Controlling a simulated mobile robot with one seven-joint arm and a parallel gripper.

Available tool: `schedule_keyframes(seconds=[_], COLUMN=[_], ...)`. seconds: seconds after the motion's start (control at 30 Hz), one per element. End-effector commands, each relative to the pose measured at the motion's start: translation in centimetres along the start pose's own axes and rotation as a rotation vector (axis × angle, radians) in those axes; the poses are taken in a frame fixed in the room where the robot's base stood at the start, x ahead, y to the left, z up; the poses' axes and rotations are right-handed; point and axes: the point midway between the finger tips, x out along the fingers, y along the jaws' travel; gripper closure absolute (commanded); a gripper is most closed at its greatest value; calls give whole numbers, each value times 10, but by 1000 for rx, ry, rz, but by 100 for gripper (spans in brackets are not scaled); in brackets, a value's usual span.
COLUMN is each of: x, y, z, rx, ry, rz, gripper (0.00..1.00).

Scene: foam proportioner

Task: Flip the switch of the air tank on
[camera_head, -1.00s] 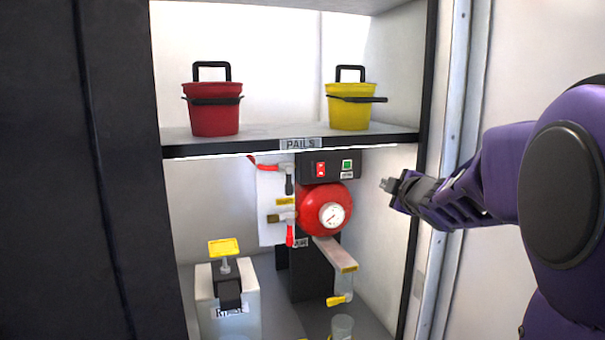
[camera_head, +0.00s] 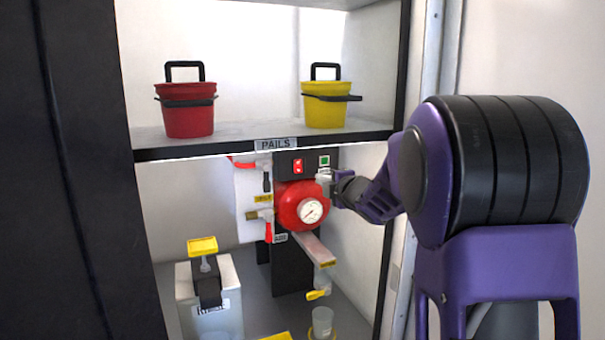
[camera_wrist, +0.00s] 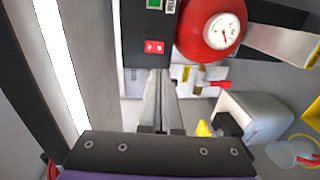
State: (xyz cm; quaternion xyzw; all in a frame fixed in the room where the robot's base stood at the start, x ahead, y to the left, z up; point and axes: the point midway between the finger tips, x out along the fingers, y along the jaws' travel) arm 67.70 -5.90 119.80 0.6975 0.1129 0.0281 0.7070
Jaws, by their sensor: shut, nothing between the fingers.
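The air tank (camera_head: 292,208) is a red round vessel with a white gauge on its front, in the lower bay of the cabinet. Above it is a black box with a red rocker switch (camera_head: 298,166) and a green square beside it. The switch also shows in the wrist view (camera_wrist: 154,47). My gripper (camera_head: 322,178) is shut and empty, at the right of the tank, just right of and a little below the switch. In the wrist view its fingertips (camera_wrist: 158,72) point toward the black box, below the switch. I cannot tell whether they touch anything.
A shelf edge (camera_head: 230,148) runs just above the switch box, with a red pail (camera_head: 188,108) and a yellow pail (camera_head: 326,104) on it. Red-handled valves (camera_head: 267,228) are left of the tank. A dispenser with a yellow top (camera_head: 203,246) stands lower left.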

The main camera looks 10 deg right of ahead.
Motion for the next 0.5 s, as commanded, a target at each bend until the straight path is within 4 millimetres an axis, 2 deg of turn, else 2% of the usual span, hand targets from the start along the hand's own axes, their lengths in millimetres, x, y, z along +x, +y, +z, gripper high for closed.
schedule_keyframes(seconds=[0.5], x=[99], y=[0], z=[0], rx=[1], ry=[0], rz=[-2], gripper=[100])
